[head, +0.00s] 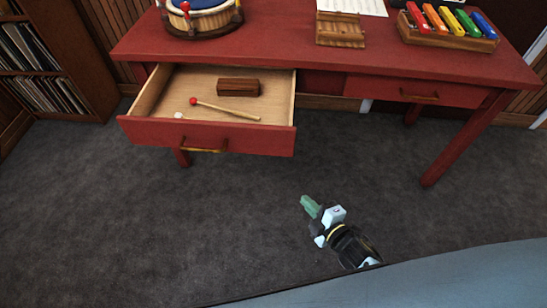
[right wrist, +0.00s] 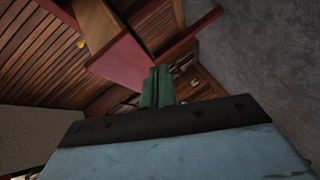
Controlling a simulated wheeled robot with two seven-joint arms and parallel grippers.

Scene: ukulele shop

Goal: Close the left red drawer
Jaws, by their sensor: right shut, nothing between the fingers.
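The left red drawer (head: 208,137) is pulled out of the red table. Its pale wooden inside shows, and a handle (head: 205,149) is on its red front. Inside lie a mallet (head: 228,110) with a red head and a dark wooden block (head: 238,87). My right gripper (head: 308,205) is below and to the right of the drawer, over the grey floor, apart from it. Its green fingers (right wrist: 157,88) are together and empty in the right wrist view. Red surfaces (right wrist: 124,62) lie beyond them; I cannot tell which are drawer. My left gripper is not in view.
The red table (head: 290,58) holds a drum (head: 200,18), a wooden stand (head: 340,30) and a coloured xylophone (head: 448,27). The right drawer (head: 420,90) is shut. A record shelf (head: 50,70) stands at left. Grey carpet (head: 120,220) is clear in front.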

